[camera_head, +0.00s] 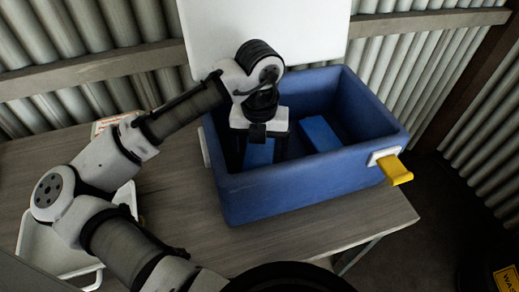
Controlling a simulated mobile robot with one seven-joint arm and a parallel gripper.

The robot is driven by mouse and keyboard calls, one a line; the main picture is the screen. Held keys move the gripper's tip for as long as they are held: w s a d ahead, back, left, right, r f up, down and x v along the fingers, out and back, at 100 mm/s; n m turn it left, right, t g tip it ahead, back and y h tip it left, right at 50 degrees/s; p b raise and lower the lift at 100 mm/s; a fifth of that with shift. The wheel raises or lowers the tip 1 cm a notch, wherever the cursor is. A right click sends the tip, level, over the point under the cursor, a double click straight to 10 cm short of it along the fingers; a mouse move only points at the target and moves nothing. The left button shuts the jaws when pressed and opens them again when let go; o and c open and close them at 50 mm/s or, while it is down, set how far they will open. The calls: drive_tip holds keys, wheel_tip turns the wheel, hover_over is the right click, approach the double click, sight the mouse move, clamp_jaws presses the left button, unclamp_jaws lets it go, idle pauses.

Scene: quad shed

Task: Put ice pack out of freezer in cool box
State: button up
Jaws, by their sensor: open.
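The blue cool box (300,180) stands open on the wooden table, with a white panel, which looks like its raised lid (310,35), behind it. Inside lie two flat, brighter blue blocks that look like ice packs. One ice pack (259,153) is at the left, directly below my gripper; the other ice pack (319,134) is to its right, apart from it. My gripper (262,140) points down into the left part of the box and is open. Its fingertips are partly hidden, and I cannot tell whether they touch the left pack. No freezer can be made out.
A white tray (37,240) lies on the table (180,200) at the left, partly behind my arm. A yellow latch (396,170) sticks out at the box's right. A corrugated wall (60,45) stands close behind. A dark bin (490,270) is at the lower right.

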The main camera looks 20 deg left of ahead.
sight(260, 152)
wheel_tip(260, 152, up, 10)
drive_tip(key=shift+r, duration=0.15)
idle(0.6)
